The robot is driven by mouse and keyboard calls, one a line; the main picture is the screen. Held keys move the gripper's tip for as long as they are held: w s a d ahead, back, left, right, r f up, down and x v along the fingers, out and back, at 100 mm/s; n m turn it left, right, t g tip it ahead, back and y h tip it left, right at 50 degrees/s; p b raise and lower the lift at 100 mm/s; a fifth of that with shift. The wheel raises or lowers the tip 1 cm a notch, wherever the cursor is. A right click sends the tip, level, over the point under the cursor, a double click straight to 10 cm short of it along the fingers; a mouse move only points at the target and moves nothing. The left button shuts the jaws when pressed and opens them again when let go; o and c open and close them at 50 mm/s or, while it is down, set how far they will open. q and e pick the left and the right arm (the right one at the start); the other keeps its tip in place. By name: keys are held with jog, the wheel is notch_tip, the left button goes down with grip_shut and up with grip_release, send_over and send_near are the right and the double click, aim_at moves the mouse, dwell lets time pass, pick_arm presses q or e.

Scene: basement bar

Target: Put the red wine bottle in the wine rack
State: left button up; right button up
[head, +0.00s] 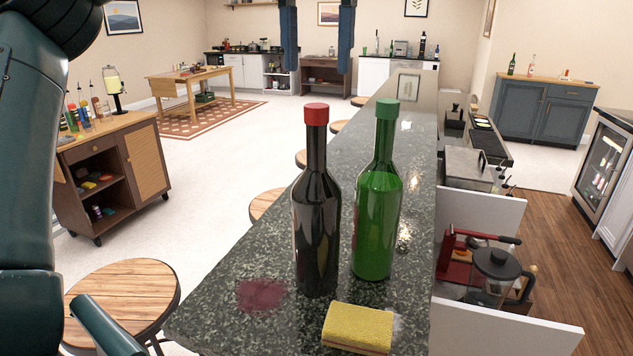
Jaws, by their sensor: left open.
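The red wine bottle (316,232) is dark, with a red cap, and stands upright on the grey stone bar counter (235,318). A green bottle (377,222) with a green cap stands upright close to its right. My left gripper (317,68) hangs in from the top edge, its two dark blue fingers apart and pointing down. It is empty and appears above the red cap in the picture; the exact distance is unclear. I cannot make out a wine rack for sure. My right gripper is not in view.
A yellow sponge (358,328) lies in front of the bottles, and a dark red stain (261,294) is left of them. Wooden stools (122,295) line the left side. A glass-fronted cooler (603,165) stands far right.

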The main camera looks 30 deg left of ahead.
aim_at(316, 105)
pick_arm(q)
jog(key=shift+f, duration=3.1)
jog(key=shift+c, duration=0.4)
grip_shut()
jog(key=shift+r, duration=0.15)
